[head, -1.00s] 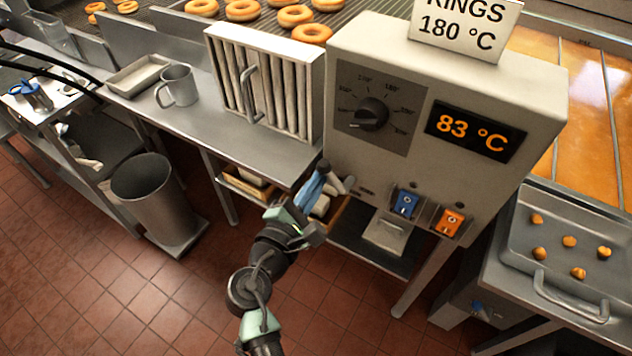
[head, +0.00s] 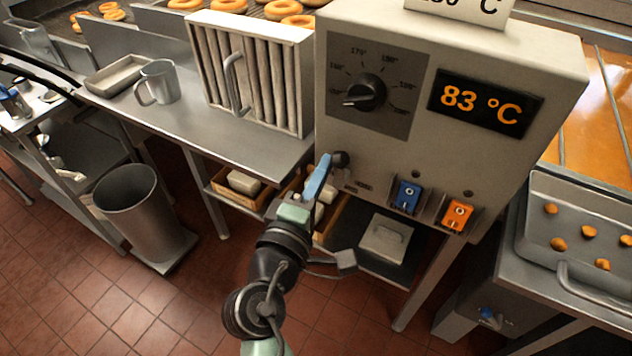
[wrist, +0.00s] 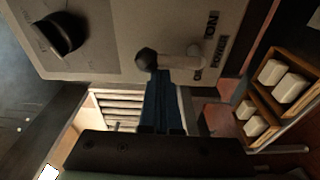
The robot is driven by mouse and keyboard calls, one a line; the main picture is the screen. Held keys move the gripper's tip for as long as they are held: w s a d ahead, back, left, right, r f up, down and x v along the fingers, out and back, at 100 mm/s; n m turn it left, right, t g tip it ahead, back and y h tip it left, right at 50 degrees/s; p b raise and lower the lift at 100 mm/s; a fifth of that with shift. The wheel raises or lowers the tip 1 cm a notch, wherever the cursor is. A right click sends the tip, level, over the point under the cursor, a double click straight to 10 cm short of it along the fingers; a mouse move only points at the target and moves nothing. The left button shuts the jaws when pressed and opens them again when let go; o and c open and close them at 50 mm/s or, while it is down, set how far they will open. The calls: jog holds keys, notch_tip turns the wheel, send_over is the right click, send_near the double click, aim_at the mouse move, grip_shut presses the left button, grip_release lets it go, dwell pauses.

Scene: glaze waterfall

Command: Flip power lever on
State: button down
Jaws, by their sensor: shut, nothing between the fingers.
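The power lever (head: 341,159) has a dark round knob and sticks out of the lower left of the grey control box. In the wrist view the knob (wrist: 147,60) sits on a pale shaft, close to the ON and POWER labels. I cannot tell its exact setting. My gripper (head: 326,160) has blue fingers, shut and empty, just left of the knob in the head view. In the wrist view the fingertips (wrist: 164,76) are right by the knob and shaft. I cannot tell whether they touch.
The control box carries a dial (head: 366,92), an 83 °C display (head: 487,103), a blue switch (head: 408,195) and an orange switch (head: 457,214). A filter rack (head: 255,75) stands left of the box. Wooden crates (head: 237,190) sit below the counter.

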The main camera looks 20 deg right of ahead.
aim_at(358, 155)
jog(key=m+b, duration=0.1)
jog(key=s+d+m+b, duration=0.1)
jog(key=m+b, duration=0.2)
jog(key=b, duration=0.1)
jog(key=shift+s+d+f+m+h, duration=0.15)
jog(key=shift+s+m+h, duration=0.15)
jog(key=shift+m, duration=0.1)
jog(key=m+b, duration=0.2)
jog(key=s+d+m+b, duration=0.1)
jog(key=m+b, duration=0.1)
jog(key=b, duration=0.1)
jog(key=shift+s+h, duration=0.15)
jog(key=shift+h, duration=0.25)
jog(key=shift+m, duration=0.3)
jog(key=shift+s, duration=0.1)
